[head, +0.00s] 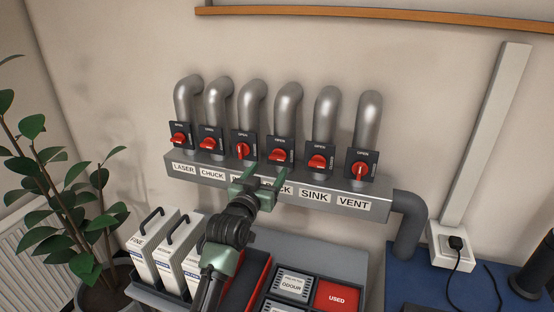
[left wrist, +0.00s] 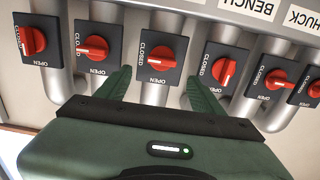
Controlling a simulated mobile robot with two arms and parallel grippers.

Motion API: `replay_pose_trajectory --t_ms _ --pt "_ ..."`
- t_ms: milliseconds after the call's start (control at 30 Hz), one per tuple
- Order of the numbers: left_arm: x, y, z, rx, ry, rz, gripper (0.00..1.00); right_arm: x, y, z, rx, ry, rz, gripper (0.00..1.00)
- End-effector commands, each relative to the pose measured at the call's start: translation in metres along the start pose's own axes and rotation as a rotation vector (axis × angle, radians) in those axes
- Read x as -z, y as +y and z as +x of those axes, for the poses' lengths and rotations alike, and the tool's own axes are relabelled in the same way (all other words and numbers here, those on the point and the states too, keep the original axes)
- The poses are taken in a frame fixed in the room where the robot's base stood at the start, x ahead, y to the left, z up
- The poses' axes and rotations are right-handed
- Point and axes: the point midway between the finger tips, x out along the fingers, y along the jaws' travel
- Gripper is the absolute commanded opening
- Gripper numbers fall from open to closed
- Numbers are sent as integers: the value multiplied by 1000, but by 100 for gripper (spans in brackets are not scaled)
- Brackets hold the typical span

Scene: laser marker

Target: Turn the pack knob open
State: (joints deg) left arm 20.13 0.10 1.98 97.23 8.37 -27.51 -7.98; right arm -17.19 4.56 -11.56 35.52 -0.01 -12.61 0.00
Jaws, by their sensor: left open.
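The pack knob (head: 281,154) is a red handle on a black square plate, fourth from the left in a row on a grey manifold. Its handle lies roughly sideways, across from the OPEN mark at the plate's top. Its PACK label is partly hidden behind my gripper. In the left wrist view the pack knob (left wrist: 158,57) appears upside down, near the middle. My left gripper (head: 264,175) is open and empty, just below and in front of the knob. In the left wrist view its fingers (left wrist: 158,82) point toward the knob from either side, not gripping it. My right gripper is not in view.
The bench knob (head: 244,149) and sink knob (head: 319,161) sit close on either side. Grey pipes (head: 288,105) rise behind the knobs. A plant (head: 75,215) stands left.

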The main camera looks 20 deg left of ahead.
Motion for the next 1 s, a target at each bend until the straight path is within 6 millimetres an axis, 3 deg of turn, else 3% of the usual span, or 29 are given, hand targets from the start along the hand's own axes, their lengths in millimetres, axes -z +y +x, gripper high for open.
replay_pose_trajectory --t_ms 500,967,1000 --pt "1 0 64 0 -2 0 67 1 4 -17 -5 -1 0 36" --pt "-1 0 75 1 -2 1 67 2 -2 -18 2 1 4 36" --pt "-1 0 75 1 -2 1 62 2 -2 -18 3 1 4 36"
